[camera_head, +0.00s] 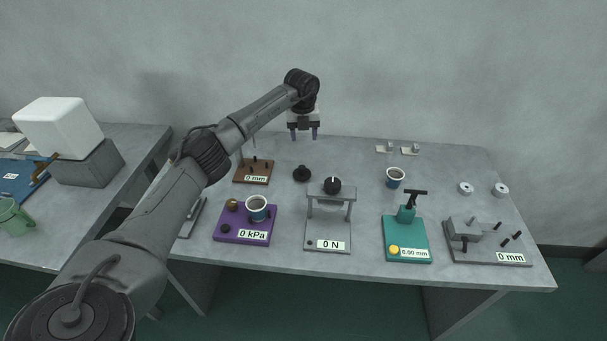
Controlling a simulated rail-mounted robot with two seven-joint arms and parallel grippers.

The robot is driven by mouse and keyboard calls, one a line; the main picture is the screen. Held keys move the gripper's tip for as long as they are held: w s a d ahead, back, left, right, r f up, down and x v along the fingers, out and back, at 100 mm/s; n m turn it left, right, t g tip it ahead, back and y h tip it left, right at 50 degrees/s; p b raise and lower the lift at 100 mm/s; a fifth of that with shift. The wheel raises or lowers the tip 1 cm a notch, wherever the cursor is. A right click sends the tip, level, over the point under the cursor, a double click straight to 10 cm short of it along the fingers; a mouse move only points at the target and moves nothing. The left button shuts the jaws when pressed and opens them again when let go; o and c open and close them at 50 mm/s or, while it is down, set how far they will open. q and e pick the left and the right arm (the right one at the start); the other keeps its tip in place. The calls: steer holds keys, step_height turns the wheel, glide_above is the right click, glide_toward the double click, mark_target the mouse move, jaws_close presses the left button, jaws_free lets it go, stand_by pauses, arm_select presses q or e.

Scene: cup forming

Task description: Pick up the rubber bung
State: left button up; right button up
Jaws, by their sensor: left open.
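A small black stopper-like piece, which looks like the rubber bung (301,174), sits on the grey table (360,165) left of centre. My left gripper (304,135) hangs above and behind it in the picture, fingers pointing down. It is open with nothing between its fingers, and it is apart from the black piece. My right gripper is not in view.
A brown "0 mm" plate (241,178) and a purple "0 kPa" base (226,231) with a cup (257,214) stand to the left. A grey "0 N" press (327,225) stands in front, a teal stand (397,236) to the right. Another cup (394,183) stands behind it.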

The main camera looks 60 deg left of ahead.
mark_target(302, 167)
arm_select(q)
steer(key=shift+n+g, duration=0.3)
steer(key=shift+n, duration=0.2)
steer(key=f, duration=0.3)
steer(key=f+b, duration=0.1)
steer(key=f, duration=0.1)
steer(key=s+f+b, duration=0.1)
steer(key=f, duration=0.2)
steer(key=shift+d+f, duration=0.15)
steer(key=shift+f, duration=0.15)
steer(key=shift+d+f+b, duration=0.1)
steer(key=shift+f+b, duration=1.2)
steer(key=shift+f, duration=1.35)
steer(key=shift+c, duration=0.2)
steer(key=shift+c, duration=0.9)
steer(key=c, duration=0.8)
steer(key=shift+r, duration=0.1)
